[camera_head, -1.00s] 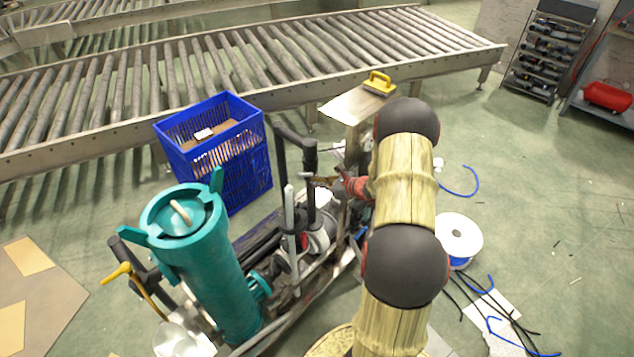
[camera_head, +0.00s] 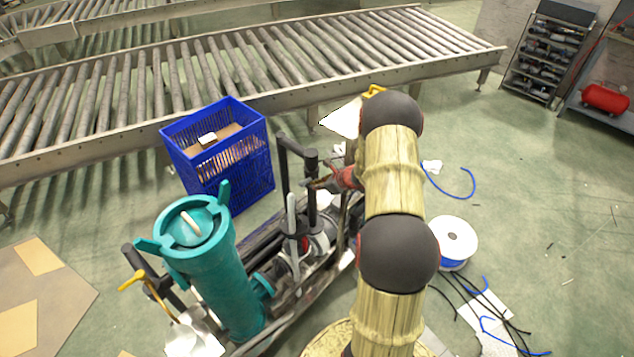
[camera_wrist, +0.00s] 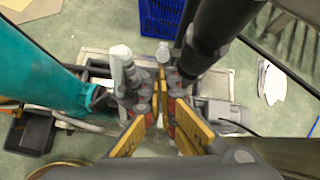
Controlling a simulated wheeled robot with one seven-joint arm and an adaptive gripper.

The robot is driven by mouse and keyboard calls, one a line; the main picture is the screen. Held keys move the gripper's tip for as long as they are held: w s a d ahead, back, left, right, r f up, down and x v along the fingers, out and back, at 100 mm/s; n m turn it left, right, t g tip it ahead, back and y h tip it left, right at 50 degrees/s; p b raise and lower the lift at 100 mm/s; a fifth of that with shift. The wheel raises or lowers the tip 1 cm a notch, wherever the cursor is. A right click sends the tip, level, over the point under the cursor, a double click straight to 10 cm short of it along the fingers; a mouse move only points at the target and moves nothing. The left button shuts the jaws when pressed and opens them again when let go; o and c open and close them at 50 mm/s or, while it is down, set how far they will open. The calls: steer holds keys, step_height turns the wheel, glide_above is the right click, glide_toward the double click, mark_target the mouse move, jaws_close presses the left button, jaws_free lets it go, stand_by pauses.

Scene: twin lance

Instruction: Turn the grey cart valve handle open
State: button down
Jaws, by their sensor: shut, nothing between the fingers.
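The cart (camera_head: 290,312) carries a light grey upright valve handle (camera_head: 291,214), with red parts near its base. In the wrist view, a pale grey handle (camera_wrist: 121,62) stands left of my gripper (camera_wrist: 160,80); a second pale grey piece (camera_wrist: 163,52) is just beyond the fingertips. I cannot tell for certain which is the handle seen from the head. The yellow fingers are shut together with nothing between them, over the cart. In the head view my gripper (camera_head: 314,186) reaches left from behind my arm, near a black post, right of the handle. Contact with the handle cannot be made out.
A teal cylinder (camera_head: 215,265) stands at the cart's left end. A black post (camera_head: 312,185) rises close to my gripper. A blue crate (camera_head: 225,160) stands behind, before the roller conveyor (camera_head: 150,108). A cable spool (camera_head: 455,240) and loose cables lie right; floor beyond is open.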

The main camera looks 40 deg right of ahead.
steer(key=shift+w+a+r+g+p, duration=0.15)
steer(key=shift+w+r+g+p, duration=1.3)
steer(key=shift+p, duration=1.8)
steer(key=shift+w+r+t, duration=0.35)
steer(key=shift+w+r, duration=0.1)
steer(key=shift+s, duration=0.1)
